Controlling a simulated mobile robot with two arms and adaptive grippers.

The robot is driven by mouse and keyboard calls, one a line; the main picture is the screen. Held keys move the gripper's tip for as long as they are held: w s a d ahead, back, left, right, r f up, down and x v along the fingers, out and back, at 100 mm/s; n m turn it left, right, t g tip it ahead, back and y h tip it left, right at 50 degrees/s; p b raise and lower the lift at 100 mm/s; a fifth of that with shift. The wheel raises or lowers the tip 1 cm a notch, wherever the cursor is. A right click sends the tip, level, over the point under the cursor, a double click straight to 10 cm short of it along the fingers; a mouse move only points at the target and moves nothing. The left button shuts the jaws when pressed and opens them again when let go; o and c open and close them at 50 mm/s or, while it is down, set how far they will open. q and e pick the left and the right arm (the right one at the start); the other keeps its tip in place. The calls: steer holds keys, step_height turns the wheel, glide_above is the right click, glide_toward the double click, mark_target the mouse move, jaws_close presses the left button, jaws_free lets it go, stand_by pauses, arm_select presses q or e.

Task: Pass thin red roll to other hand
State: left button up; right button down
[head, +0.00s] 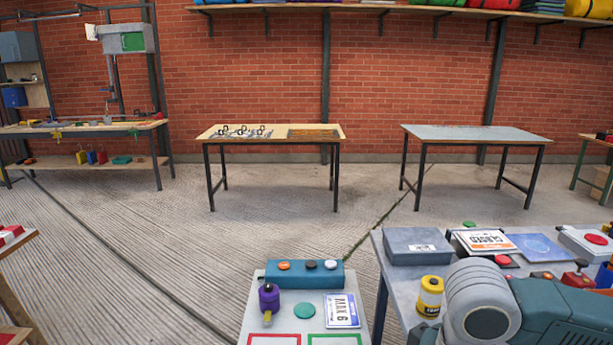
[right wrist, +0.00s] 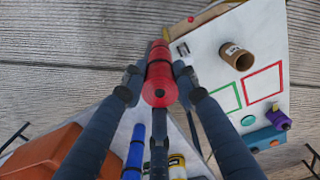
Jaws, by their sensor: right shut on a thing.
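The thin red roll (right wrist: 159,72) shows in the right wrist view, held between the two dark fingers of my right gripper (right wrist: 159,90). The fingers press on it from both sides, and its round end with a dark centre faces the camera. The roll is above the ground and beside the small light table (right wrist: 205,70). In the head view my right arm crosses the lower right; its gripper and the red roll are out of that view. My left gripper is in neither view.
The small table carries a cardboard tube (right wrist: 237,56), red and green outlined squares, a purple dispenser (head: 268,298) and a blue button box (head: 304,273). A grey table (head: 388,276) on the right holds signs and a yellow roll (head: 429,296). Open floor lies beyond.

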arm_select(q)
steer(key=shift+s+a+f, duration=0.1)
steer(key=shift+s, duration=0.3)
arm_select(e)
steer(key=shift+s, duration=0.3)
steer(key=shift+d, duration=0.1)
steer(key=shift+w, duration=0.1)
